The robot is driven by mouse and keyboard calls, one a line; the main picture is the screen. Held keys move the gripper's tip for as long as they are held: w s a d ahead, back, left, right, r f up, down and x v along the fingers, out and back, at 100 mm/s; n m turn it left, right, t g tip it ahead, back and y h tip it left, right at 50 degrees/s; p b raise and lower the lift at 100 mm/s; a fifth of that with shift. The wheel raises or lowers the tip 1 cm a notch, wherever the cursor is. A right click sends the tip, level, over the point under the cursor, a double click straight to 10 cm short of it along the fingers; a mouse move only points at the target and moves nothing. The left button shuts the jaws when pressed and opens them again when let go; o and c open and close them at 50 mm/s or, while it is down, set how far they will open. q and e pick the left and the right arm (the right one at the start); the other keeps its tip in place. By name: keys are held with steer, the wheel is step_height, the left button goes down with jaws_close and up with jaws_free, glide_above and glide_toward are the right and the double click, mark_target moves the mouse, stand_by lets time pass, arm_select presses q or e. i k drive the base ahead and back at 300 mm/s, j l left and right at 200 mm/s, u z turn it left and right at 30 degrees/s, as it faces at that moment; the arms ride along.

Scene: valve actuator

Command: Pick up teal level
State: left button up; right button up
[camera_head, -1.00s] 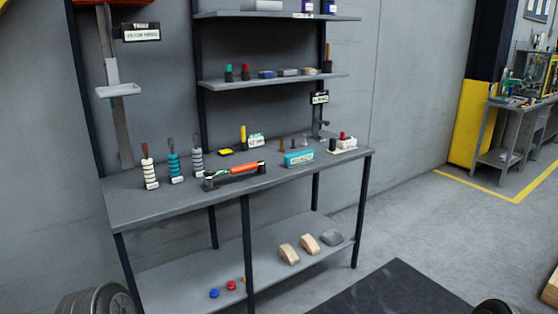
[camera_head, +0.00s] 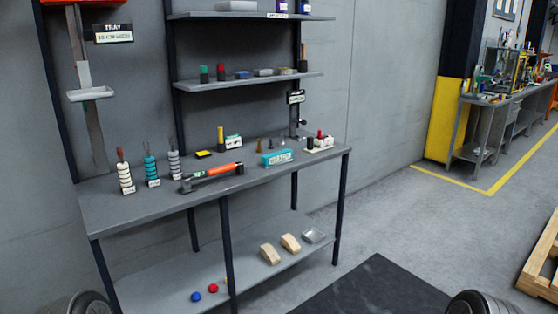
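A teal block with a pale label (camera_head: 276,158) lies on the workbench top, right of centre, near the front edge. It is the teal thing most like a level, though its details are too small to confirm. A teal ringed piece (camera_head: 151,171) stands upright at the bench's left, between a white one (camera_head: 125,177) and a grey one (camera_head: 174,161). Neither of my grippers is in view, and nothing is seen touching the teal block.
An orange-handled tool (camera_head: 211,177) lies left of the teal block. A white block with a red knob (camera_head: 320,143) stands to its right. Shelves (camera_head: 250,79) hang above the bench (camera_head: 120,211). A dark mat (camera_head: 375,292) covers floor in front.

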mark_target(270, 160)
steer(key=i+l+z, duration=0.3)
steer(key=i, duration=1.1)
steer(key=i+z, duration=0.25)
steer(key=i, duration=1.2)
